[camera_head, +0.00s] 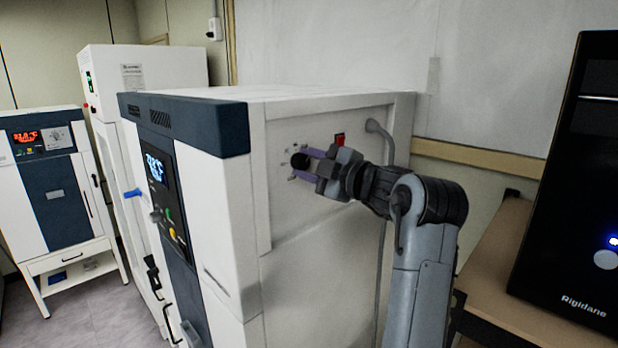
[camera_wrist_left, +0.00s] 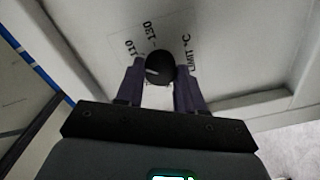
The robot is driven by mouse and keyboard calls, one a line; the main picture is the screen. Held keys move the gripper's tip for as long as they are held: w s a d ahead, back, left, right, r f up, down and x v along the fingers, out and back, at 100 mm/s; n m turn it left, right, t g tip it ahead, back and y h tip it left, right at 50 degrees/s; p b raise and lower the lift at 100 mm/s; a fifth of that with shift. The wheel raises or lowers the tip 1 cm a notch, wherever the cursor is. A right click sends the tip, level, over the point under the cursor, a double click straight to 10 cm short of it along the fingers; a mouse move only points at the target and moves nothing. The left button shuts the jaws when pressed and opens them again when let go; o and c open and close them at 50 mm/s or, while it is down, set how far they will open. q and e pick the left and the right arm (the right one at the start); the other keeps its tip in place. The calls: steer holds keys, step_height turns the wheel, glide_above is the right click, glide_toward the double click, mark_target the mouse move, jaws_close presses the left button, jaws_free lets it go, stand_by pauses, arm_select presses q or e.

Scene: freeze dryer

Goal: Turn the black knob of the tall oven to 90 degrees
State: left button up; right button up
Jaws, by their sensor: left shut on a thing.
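The black knob (camera_head: 299,160) is on the side panel of the tall oven (camera_head: 280,225), the white cabinet with dark blue trim in the middle of the head view. In the left wrist view the round knob (camera_wrist_left: 160,67) has a light pointer line, and the printed marks "110", "130" and "LIMIT °C" lie around it. My left gripper (camera_head: 305,164) reaches in from the right, with its purple fingers on either side of the knob. It is shut on the knob. The marks under the fingers are hidden. My right gripper is not in view.
A red switch (camera_head: 340,139) and a grey cable (camera_head: 387,150) are on the same panel, close by the gripper. A black computer case (camera_head: 560,180) stands on a wooden table (camera_head: 492,255) at the right. Other white cabinets (camera_head: 145,70) stand at the left.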

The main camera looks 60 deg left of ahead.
arm_select(q)
steer(key=n+b, duration=0.2)
steer(key=n, duration=0.1)
steer(key=shift+f+n, duration=0.15)
steer(key=shift+n, duration=0.25)
steer(key=shift+n+b, duration=0.85)
steer(key=shift+n, duration=1.05)
steer(key=o, duration=1)
steer(key=shift+o, duration=0.2)
steer(key=b+v, duration=0.3)
steer(key=v, duration=0.8)
steer(key=shift+s, duration=0.15)
